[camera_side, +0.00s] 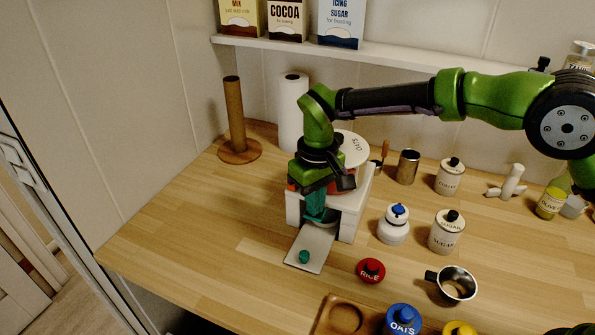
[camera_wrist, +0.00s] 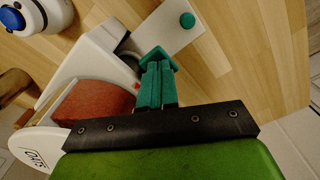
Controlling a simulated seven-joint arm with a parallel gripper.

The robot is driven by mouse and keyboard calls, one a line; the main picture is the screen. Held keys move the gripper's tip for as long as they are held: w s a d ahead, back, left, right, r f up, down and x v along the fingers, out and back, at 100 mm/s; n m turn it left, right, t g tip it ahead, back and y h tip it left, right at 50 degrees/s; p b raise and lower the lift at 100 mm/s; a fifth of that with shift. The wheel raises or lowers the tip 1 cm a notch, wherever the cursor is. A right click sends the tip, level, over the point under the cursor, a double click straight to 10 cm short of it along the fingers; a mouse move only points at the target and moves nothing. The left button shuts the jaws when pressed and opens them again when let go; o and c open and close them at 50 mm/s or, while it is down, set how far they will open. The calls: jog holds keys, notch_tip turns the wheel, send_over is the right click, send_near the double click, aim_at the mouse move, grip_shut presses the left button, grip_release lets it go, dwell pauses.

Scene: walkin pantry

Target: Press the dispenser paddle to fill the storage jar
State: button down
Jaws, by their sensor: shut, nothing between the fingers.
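The white dispenser (camera_side: 349,215) stands mid-counter, with an OATS label on its round top (camera_wrist: 27,152) and a red-brown part below that. A pale flat plate (camera_side: 311,249) with a teal knob (camera_side: 303,257) extends from its front; both also show in the wrist view. My gripper (camera_side: 314,216) is shut and empty, pointing down at the dispenser's front. Its teal fingers (camera_wrist: 155,83) are close to the dispenser; I cannot tell whether they touch it. The paddle is not clearly distinguishable. A grey rounded thing (camera_wrist: 124,50) beside the fingers is mostly hidden, and I cannot tell if it is the jar.
A white jar with a blue knob (camera_side: 394,230) and a SUGAR jar (camera_side: 446,237) stand to the right. A red RICE lid (camera_side: 371,270), a metal cup (camera_side: 457,284) and a blue OATS lid (camera_side: 404,319) lie nearer.

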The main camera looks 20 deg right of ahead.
jog(key=shift+s+d+f, duration=0.1)
jog(key=shift+s+f, duration=0.05)
jog(key=shift+f, duration=0.15)
jog(key=shift+r, duration=1.8)
jog(key=shift+w, duration=0.2)
jog(key=shift+s+d+f, duration=0.4)
jog(key=shift+s+f, duration=0.2)
jog(key=shift+s, duration=0.2)
jog(key=s+d+r+m+t+y, duration=0.1)
jog(key=s+d+r+m+t, duration=0.2)
jog(key=s+d+r, duration=0.3)
jog(key=s+d+r+m+t+y, duration=0.1)
jog(key=s+d+r+m+t, duration=0.3)
jog(key=s+d, duration=1)
notch_tip(320, 180, up, 2)
jog(key=d, duration=0.2)
jog(key=shift+d+r, duration=0.15)
jog(key=shift+d, duration=0.25)
jog(key=shift+s+a, duration=0.1)
